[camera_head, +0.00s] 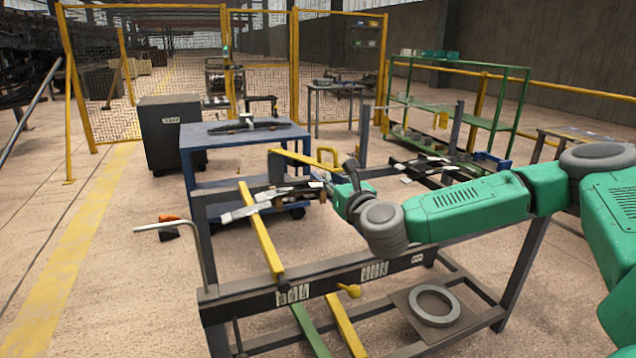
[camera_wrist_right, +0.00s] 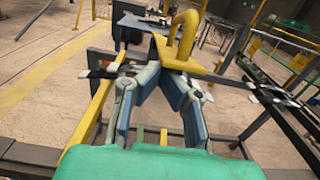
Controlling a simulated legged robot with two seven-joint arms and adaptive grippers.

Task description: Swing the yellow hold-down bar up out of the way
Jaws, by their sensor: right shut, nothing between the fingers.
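A yellow bar with a raised loop handle (camera_head: 326,154) lies across the far part of the front rack (camera_head: 340,277). In the right wrist view the yellow handle (camera_wrist_right: 186,38) stands just beyond my fingertips. My left gripper is not in view.
A blue table (camera_head: 215,133) stands behind the rack, with a dark cabinet (camera_head: 168,125) to its left. A metal ring (camera_head: 434,304) lies on the lower shelf. Open floor is at the left.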

